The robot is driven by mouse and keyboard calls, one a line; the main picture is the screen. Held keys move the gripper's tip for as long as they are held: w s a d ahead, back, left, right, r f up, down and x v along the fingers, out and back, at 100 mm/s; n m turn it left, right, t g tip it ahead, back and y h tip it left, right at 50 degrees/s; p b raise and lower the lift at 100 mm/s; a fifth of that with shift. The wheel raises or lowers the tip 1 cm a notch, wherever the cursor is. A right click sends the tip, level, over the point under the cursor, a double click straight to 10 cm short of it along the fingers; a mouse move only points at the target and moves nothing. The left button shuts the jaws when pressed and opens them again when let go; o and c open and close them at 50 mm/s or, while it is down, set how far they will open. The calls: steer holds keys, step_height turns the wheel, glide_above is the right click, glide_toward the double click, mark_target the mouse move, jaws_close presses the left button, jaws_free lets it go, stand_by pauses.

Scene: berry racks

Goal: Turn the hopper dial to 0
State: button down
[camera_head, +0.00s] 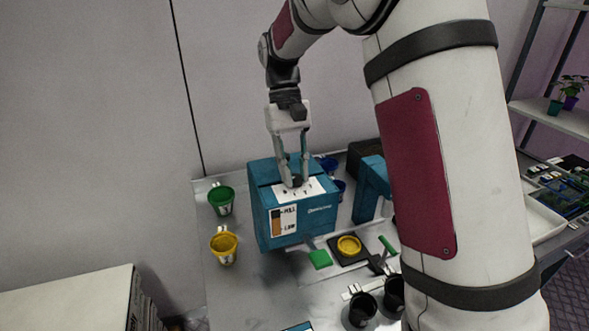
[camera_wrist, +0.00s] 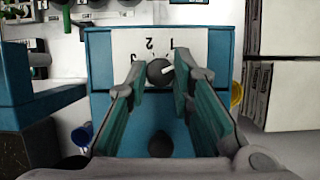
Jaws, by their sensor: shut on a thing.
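The hopper is a blue box (camera_head: 305,219) on the grey bench, with a white label on its top and a FULL/LOW gauge on its front. The dark round dial (camera_wrist: 158,73) sits on the white label plate (camera_wrist: 127,46), with the numbers 1, 2 and 3 visible beside it. Its white pointer mark points to the right and slightly up in the wrist view. My gripper (camera_head: 294,181) reaches down onto the box top, and its green-padded fingers (camera_wrist: 160,76) are closed on both sides of the dial. The 0 mark is not readable.
A green cup (camera_head: 221,201) and a yellow cup (camera_head: 223,247) stand left of the box. Black cups (camera_head: 360,311) stand at the front. A yellow disc (camera_head: 348,245) on a dark pad and a green block (camera_head: 319,260) lie before the box.

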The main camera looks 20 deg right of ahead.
steer(key=c, duration=1.4)
jaws_free()
steer(key=shift+r, duration=0.1)
steer(key=v, duration=1.1)
steer(key=shift+w+r, duration=0.25)
steer(key=shift+r, duration=0.1)
